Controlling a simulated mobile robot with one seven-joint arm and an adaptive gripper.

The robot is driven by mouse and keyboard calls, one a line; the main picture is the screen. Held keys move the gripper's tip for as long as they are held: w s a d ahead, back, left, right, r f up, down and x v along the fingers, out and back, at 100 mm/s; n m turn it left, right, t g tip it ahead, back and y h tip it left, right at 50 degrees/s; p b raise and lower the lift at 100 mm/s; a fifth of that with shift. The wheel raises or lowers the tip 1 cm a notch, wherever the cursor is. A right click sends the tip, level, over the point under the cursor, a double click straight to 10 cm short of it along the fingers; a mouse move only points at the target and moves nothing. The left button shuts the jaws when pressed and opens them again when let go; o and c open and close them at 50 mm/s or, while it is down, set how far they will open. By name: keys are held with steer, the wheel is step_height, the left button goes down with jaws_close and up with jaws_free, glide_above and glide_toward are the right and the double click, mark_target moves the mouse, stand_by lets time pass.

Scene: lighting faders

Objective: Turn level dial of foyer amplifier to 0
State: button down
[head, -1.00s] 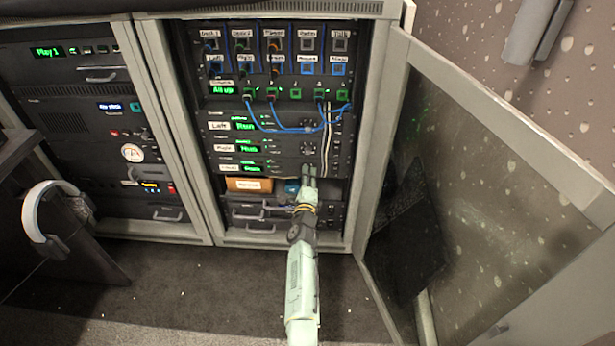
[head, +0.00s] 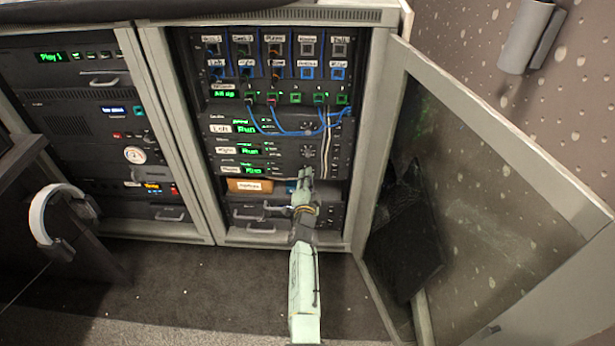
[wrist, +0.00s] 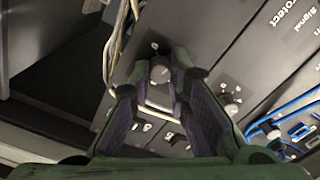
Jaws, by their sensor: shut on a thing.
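The lowest of three stacked amplifiers (head: 240,170) in the open rack has a small white label, too blurred to read surely, and a green lit display. My gripper (head: 306,173) reaches its right part and hides its dial in the head view.
The dial of the neighbouring amplifier (wrist: 230,99) is close beside the fingers. Pale cables (wrist: 119,45) run near the dial; blue cables (head: 290,131) hang above. The glass door (head: 480,190) stands open at right. An orange box (head: 250,185) sits below.

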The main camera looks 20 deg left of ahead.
steer(key=n+p, duration=0.2)
steer(key=n, duration=1)
stand_by(0.5)
steer(key=c, duration=1.5)
jaws_free()
steer(key=shift+v, duration=6.05)
